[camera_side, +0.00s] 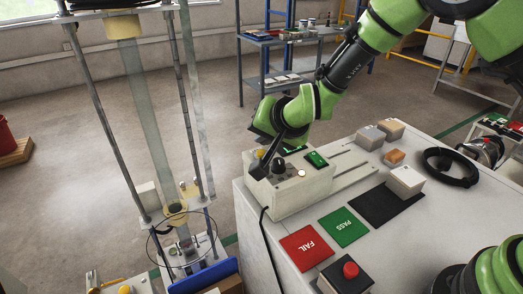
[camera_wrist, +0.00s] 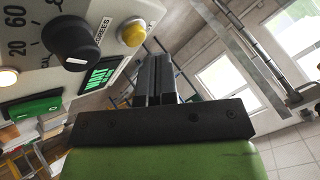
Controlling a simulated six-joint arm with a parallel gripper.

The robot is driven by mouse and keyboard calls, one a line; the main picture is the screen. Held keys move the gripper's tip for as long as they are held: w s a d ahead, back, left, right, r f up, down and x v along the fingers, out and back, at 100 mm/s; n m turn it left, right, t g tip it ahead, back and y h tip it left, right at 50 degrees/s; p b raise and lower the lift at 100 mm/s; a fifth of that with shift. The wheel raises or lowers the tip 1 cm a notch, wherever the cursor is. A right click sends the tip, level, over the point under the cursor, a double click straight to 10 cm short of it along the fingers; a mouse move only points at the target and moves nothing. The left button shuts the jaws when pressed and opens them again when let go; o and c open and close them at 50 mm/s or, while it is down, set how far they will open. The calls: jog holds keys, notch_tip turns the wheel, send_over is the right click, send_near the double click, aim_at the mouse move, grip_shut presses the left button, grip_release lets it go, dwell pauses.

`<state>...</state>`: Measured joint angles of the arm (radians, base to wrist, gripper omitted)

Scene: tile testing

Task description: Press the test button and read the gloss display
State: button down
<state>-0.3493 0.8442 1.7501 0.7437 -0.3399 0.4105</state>
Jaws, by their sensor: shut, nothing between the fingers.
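The pale tester box (camera_side: 290,192) stands on the bench with a black knob, a yellow round button (camera_side: 260,154) and a lit lamp (camera_side: 301,173). My gripper (camera_side: 256,168) is beside the panel, close to the yellow button; contact cannot be told. In the wrist view the gripper (camera_wrist: 159,62) has its dark fingers together, with nothing between them. The yellow button (camera_wrist: 132,33) shows up and left of the fingertips there. The small display (camera_wrist: 103,75) has bright green characters that look like "WAIT", seen tilted. A black dial knob (camera_wrist: 72,45) and a green switch (camera_wrist: 30,106) are beside it.
A red FAIL pad (camera_side: 306,248) and a green PASS pad (camera_side: 343,227) lie on the bench. A white block (camera_side: 405,180) is on a black mat. Several small blocks and a black ring (camera_side: 450,167) are farther back. A red push-button box (camera_side: 347,278) stands in front.

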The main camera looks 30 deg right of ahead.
jog(key=shift+r, duration=2.55)
jog(key=shift+s+r, duration=0.1)
jog(key=shift+r, duration=0.15)
notch_tip(320, 180, up, 8)
jog(key=n+y, duration=0.1)
jog(key=y, duration=0.1)
send_over(265, 152)
jog(key=s+d, duration=0.1)
jog(key=s, duration=0.2)
jog(key=s+d+r+n, duration=0.1)
jog(key=s+d+r, duration=0.1)
jog(key=s+r, duration=0.35)
jog(key=s+d+n+g, duration=0.1)
jog(key=s+d, duration=0.2)
jog(key=s, duration=0.7)
jog(key=s+d+g+h, duration=0.1)
jog(key=s+d, duration=0.3)
jog(key=s, duration=0.6)
jog(key=shift+s+f+n, duration=0.15)
jog(key=shift+f+n, duration=0.2)
jog(key=shift+n, duration=0.05)
